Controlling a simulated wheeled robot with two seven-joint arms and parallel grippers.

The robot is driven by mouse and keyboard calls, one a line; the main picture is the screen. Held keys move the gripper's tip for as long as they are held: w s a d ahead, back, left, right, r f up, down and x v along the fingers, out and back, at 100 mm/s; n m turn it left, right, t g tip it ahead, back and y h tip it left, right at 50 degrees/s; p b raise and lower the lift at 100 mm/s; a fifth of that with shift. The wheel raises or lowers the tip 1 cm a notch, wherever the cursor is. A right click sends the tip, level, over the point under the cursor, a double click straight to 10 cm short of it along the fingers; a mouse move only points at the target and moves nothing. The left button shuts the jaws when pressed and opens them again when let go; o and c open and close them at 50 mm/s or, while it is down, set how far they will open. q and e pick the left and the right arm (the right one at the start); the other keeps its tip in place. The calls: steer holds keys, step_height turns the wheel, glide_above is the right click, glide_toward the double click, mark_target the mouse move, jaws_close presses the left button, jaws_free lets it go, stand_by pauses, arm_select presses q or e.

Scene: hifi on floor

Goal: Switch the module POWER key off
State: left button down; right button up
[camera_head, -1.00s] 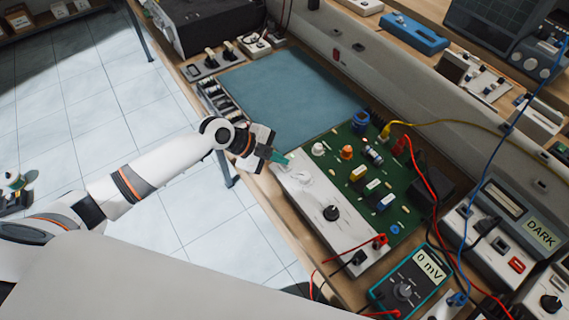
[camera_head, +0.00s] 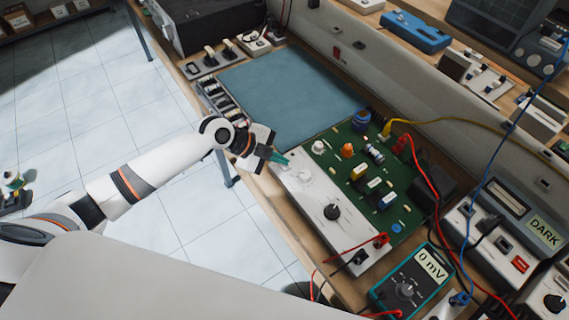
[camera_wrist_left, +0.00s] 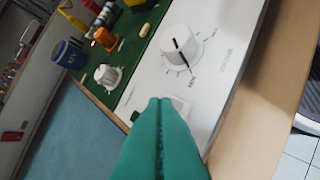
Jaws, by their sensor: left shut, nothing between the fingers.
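The module is a white front panel (camera_head: 316,205) joined to a green circuit board (camera_head: 395,178) on the bench. My left gripper (camera_head: 284,160) is over the panel's far-left end, its green fingers shut and empty. In the left wrist view, the fingertips (camera_wrist_left: 160,103) are close to a small pale key (camera_wrist_left: 181,106) set in the panel, partly hidden by the fingers. I cannot tell whether they touch it, nor which way it is set. A white dial knob (camera_wrist_left: 181,44) sits just beyond it. My right gripper is not in view.
A blue-grey mat (camera_head: 290,95) lies bare beyond the module. Red, yellow and blue leads cross near the board's right side. Tiled floor is at left.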

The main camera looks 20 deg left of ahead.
mark_target(280, 166)
arm_select(q)
steer(key=shift+r, duration=0.1)
stand_by(0.3)
steer(key=shift+r, duration=0.35)
step_height(280, 166, up, 6)
steer(key=p, duration=0.4)
stand_by(0.3)
stand_by(0.3)
